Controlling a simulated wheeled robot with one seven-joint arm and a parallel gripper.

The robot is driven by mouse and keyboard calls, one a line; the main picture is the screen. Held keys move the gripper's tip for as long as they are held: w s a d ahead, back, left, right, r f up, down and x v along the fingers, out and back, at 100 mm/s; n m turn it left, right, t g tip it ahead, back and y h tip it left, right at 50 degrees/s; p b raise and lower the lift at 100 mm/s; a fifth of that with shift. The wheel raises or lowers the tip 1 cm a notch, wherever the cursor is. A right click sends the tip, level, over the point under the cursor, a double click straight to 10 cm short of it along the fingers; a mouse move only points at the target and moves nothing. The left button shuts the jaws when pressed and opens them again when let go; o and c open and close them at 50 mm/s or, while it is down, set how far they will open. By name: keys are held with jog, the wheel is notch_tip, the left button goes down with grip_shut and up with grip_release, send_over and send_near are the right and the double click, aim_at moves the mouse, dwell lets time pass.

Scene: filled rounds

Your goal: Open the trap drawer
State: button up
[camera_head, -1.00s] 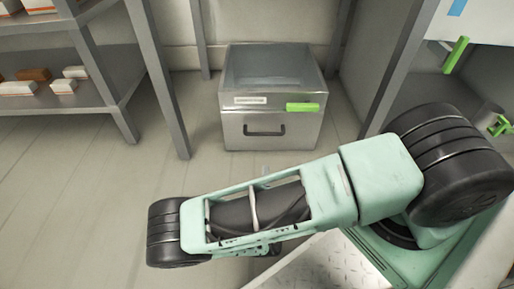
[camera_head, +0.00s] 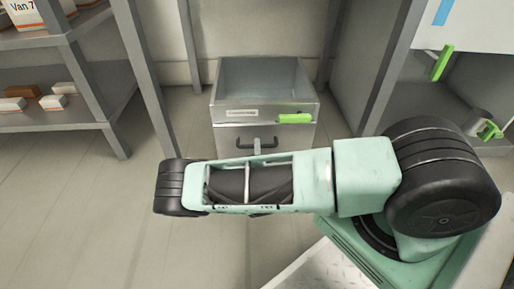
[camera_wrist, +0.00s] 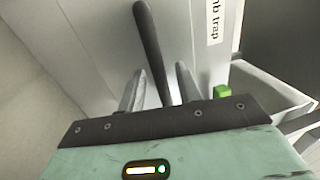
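The trap drawer is the front (camera_head: 228,139) of a grey metal box low on the floor, with a dark bar handle (camera_head: 270,142). In the wrist view the handle (camera_wrist: 150,40) runs between the two fingers of my gripper (camera_wrist: 160,90). The fingers stand apart, with a gap visible on the left side of the bar; contact cannot be told. In the head view my gripper (camera_head: 257,146) is a small shape at the handle, partly hidden by my arm. The drawer looks shut.
A green tab (camera_head: 295,118) sits on the box's upper front; a green piece also shows in the wrist view (camera_wrist: 221,91). Grey posts (camera_head: 145,75) frame the box. A shelf (camera_head: 60,112) with small boxes stands left. The floor (camera_head: 60,200) at lower left is clear.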

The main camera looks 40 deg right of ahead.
jog(key=shift+x, duration=0.8)
